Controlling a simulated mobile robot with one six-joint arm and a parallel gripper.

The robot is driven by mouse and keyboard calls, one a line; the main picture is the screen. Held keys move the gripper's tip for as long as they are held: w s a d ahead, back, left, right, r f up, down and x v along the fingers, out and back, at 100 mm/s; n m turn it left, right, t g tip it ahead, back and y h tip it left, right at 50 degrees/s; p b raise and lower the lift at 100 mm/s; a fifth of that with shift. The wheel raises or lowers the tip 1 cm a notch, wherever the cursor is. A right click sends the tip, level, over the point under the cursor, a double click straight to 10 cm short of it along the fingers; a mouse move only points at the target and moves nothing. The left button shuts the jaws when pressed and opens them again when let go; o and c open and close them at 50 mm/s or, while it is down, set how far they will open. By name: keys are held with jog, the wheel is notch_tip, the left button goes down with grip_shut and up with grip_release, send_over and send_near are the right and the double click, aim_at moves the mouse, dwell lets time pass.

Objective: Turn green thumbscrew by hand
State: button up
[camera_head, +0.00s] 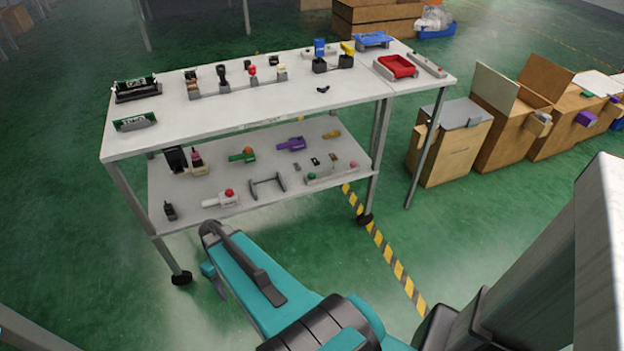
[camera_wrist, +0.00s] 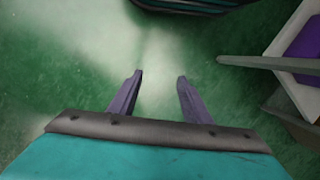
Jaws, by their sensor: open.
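A green tool-shaped part with an orange end (camera_head: 242,155) lies further left on the same shelf. Both are small in the head view, and I cannot tell for sure which is the green thumbscrew. My gripper (camera_wrist: 160,82) is open and empty in the wrist view, with bare green floor between its two purple-grey fingers. In the head view my arm reaches in front of the table's near side, apart from both green parts.
The table top (camera_head: 200,130) carries several lever fixtures and a red tray (camera_head: 396,67). The lower shelf also holds a purple part (camera_head: 292,144) and a white part with a red button (camera_head: 221,199). Table legs (camera_head: 150,220) frame the shelf. Cardboard boxes (camera_head: 450,145) stand right.

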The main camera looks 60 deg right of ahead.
jog(key=w+d+r+t+b, duration=0.2)
jog(key=w+d+b, duration=0.3)
jog(key=d, duration=0.8)
jog(key=m+t+h+b, duration=0.1)
jog(key=t+h+b, duration=0.3)
jog(key=b, duration=0.6)
send_near(311, 174)
jog(key=s+r+t+y, duration=0.1)
jog(key=s+r, duration=0.2)
jog(key=r, duration=0.2)
jog(key=shift+s+d+r, duration=0.1)
jog(key=shift+d+r, duration=0.1)
jog(key=shift+d, duration=0.1)
jog(key=shift+f, duration=0.1)
jog(key=b+x, duration=0.3)
jog(key=x, duration=1)
jog(key=shift+f+b, duration=0.3)
jog(key=shift+c, duration=0.4)
